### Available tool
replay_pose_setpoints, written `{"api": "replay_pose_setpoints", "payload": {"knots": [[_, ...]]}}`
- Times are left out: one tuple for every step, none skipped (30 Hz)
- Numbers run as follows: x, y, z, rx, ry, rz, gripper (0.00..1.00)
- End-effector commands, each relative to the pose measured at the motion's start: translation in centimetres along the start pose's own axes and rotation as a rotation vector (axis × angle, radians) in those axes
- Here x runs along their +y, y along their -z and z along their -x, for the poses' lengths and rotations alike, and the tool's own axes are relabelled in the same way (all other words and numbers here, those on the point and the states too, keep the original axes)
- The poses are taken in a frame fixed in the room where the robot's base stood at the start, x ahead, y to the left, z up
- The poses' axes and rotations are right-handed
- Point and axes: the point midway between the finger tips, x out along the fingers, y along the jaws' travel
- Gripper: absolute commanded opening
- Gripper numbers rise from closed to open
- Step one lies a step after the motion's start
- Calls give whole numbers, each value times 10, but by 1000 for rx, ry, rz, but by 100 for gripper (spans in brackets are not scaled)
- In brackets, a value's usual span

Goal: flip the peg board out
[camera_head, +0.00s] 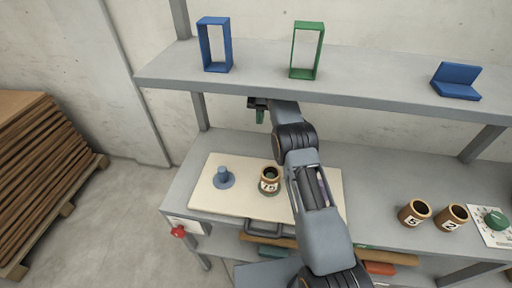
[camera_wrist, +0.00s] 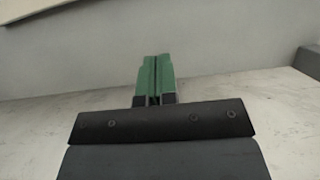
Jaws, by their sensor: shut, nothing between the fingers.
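The cream peg board (camera_head: 212,201) lies flat on the lower shelf, partly covered by my arm. A blue peg (camera_head: 222,175) on a round base stands at its left, and a brown cup (camera_head: 269,185) with a dark number label stands near its middle. A grey handle (camera_head: 262,232) shows at the front edge below the board. My gripper (camera_head: 260,116) is beyond the board, just under the upper shelf's front edge in the picture. In the wrist view its green fingers (camera_wrist: 155,75) are together with nothing between them. The board is not recognisable in the wrist view.
The upper shelf (camera_head: 370,80) holds a blue frame (camera_head: 215,68), a green frame (camera_head: 303,73) and a blue angled block (camera_head: 456,91). Two brown cups (camera_head: 414,213) (camera_head: 453,217) and a green dial (camera_head: 496,220) stand at right. A red knob (camera_head: 178,231) is at the front left.

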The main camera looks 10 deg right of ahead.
Motion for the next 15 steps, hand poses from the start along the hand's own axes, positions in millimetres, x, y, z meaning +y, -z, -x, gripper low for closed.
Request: {"api": "replay_pose_setpoints", "payload": {"knots": [[0,0,0,-1,0,-1,0],[0,0,0,-1,0,-1,0],[1,0,0,-1,0,-1,0],[1,0,0,-1,0,-2,0],[1,1,0,-1,0,-2,0],[1,1,0,-1,0,-2,0],[1,1,-1,-1,1,-2,0],[1,1,-1,-1,1,-2,0],[2,1,-2,-1,1,-3,0],[2,1,-3,-1,1,-3,0],[2,1,-4,-2,1,-3,0],[2,2,-7,-1,1,-3,0],[2,2,-10,-2,1,-4,0],[2,2,-12,-3,1,-4,0],[2,2,-16,-2,1,-4,0]]}}
